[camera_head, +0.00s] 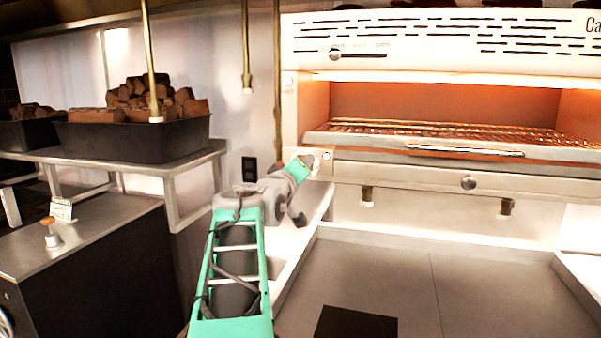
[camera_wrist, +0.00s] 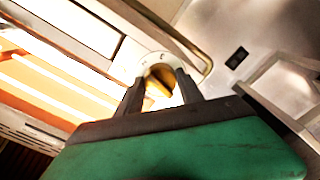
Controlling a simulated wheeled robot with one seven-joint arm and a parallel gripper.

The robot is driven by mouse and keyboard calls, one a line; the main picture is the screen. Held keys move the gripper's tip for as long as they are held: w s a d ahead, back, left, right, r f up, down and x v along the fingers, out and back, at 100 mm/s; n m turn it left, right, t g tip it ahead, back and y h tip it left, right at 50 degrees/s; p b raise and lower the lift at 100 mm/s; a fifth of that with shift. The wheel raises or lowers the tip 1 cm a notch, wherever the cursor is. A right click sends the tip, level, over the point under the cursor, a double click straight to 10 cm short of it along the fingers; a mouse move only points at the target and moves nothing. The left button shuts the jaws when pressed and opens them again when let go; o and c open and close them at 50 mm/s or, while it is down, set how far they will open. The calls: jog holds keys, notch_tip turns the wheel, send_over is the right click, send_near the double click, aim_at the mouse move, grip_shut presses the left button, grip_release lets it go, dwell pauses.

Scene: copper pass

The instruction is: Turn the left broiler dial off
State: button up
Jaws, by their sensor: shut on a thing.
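The broiler (camera_head: 450,180) is a white unit with an orange-lit opening, at the right in the head view. Its left dial (camera_wrist: 160,80) shows in the wrist view as a yellowish knob on a round white plate. My gripper (camera_wrist: 162,88) has its two dark fingers on either side of this knob and is shut on it. In the head view my gripper (camera_head: 315,160) is at the broiler's lower left front corner, where my wrist partly hides the dial. The dial's exact setting cannot be read.
A wire rack (camera_head: 440,130) with a front handle sits in the broiler opening. A black bin (camera_head: 135,140) of brown chunks stands on a shelf at the left. Vertical brass-coloured rods hang near my arm.

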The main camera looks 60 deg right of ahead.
jog(key=n+p, duration=0.1)
jog(key=n, duration=0.5)
jog(key=n+p, duration=0.1)
jog(key=n, duration=0.6)
jog(key=n+p, duration=0.2)
jog(key=n, duration=0.5)
jog(key=shift+r, duration=0.25)
jog(key=shift+n, duration=0.4)
jog(key=o, duration=1.4)
jog(key=a, duration=0.2)
jog(key=a+b, duration=0.1)
jog(key=a, duration=0.2)
jog(key=s+a, duration=0.1)
jog(key=a, duration=0.1)
jog(key=shift+s+a+b, duration=0.1)
jog(key=shift+a+b, duration=0.25)
jog(key=shift+b, duration=0.05)
